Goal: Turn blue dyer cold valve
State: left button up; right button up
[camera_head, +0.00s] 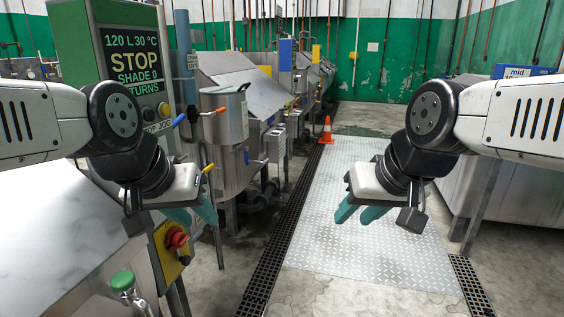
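A blue-handled lever (179,120) sticks out by a steel pot beside the near dyer on the left. It is probably the cold valve, but I see no label on it. An orange-handled lever (220,110) and a yellow-handled lever (208,168) are close by. A green control panel (130,55) reads "120 L 30 °C STOP SHADE 0 TURNS". My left gripper (198,221) has teal fingers apart and empty, below the levers and not touching them. My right gripper (351,220) is also open and empty, over the metal floor plate.
A yellow box with a red stop knob (176,238) and a green-capped post (123,282) are at lower left. Steel dyer machines (235,75) line the left. A drain grate (290,215) and the clear floor plate (345,250) run down the middle. An orange cone (327,131) stands farther back.

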aim_at(181, 118)
jog(key=i+l+z, duration=0.15)
jog(key=i+l, duration=0.35)
jog(key=i+l+z, duration=0.2)
jog(key=i+l, duration=0.2)
jog(key=i, duration=0.15)
jog(key=i+l+z, duration=0.15)
jog(key=i+l, duration=0.2)
jog(key=i, duration=1.2)
jog(key=i+l, duration=0.1)
jog(key=i, duration=0.95)
jog(key=i+u, duration=0.2)
jog(key=i, duration=0.5)
jog(key=i+u, duration=0.2)
jog(key=i, duration=0.5)
jog(key=i+l+u, duration=0.15)
jog(key=i, duration=0.5)
jog(key=i+j+u, duration=0.2)
jog(key=i, duration=0.35)
jog(key=i+j+u, duration=0.2)
jog(key=i, duration=0.35)
jog(key=l+u, duration=0.15)
jog(key=u, duration=2.75)
jog(key=i+j+u, duration=0.15)
jog(key=j+u, duration=0.2)
jog(key=i+j+u, duration=0.2)
jog(key=u, duration=0.2)
jog(key=i+j+u, duration=0.35)
jog(key=i+j, duration=0.25)
jog(key=i, duration=0.05)
